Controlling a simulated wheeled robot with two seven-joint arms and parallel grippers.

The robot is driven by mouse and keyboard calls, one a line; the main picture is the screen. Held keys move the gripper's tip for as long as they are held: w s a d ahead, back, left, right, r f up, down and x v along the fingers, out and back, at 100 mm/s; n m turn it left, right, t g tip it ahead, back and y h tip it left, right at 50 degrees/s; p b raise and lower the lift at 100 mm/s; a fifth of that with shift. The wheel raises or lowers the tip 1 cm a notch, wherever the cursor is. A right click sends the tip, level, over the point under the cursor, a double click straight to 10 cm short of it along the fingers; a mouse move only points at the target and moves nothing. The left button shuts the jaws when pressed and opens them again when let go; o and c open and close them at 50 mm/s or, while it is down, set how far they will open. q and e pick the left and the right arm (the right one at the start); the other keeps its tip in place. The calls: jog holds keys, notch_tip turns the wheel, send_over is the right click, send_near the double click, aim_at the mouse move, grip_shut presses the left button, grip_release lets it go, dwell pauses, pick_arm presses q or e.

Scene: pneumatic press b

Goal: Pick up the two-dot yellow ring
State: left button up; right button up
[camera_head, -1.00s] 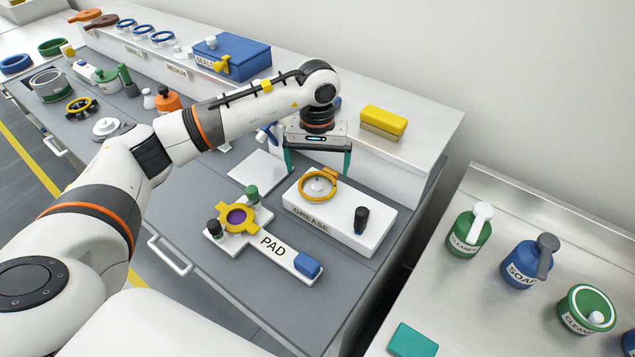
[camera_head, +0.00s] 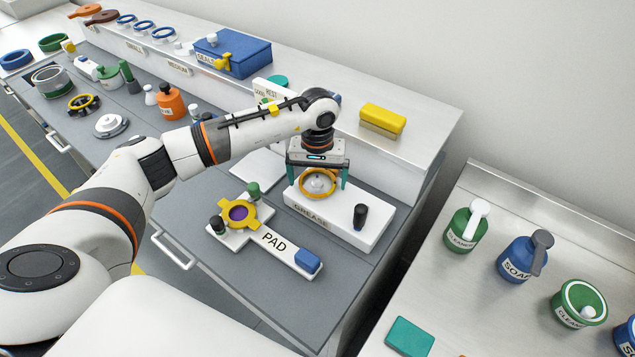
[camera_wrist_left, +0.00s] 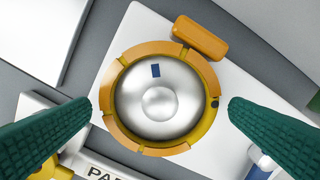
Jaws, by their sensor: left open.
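A yellow-orange ring (camera_head: 318,196) sits around a silver dome on the white GREASE block, with a tab at its back edge. In the left wrist view the ring (camera_wrist_left: 109,90) fills the middle, with a small dark mark on its right side; I cannot make out two dots clearly. My left gripper (camera_head: 318,182) is open above the GREASE block, pointing down. In the left wrist view its green fingers (camera_wrist_left: 160,104) stand on either side of the ring, with gaps showing on both sides. My right gripper is not in view.
The white PAD fixture (camera_head: 270,241) holds another yellow ring (camera_head: 252,220) with a purple centre, close in front. A black knob (camera_head: 360,215) stands on the GREASE block (camera_head: 370,237). A yellow block (camera_head: 383,120) lies on the shelf behind. A sink counter with bottles is at right.

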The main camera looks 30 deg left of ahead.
pick_arm(q)
jog(key=shift+f+b, duration=0.2)
jog(key=shift+b, duration=0.15)
dwell(0.4)
jog(key=c, duration=0.9)
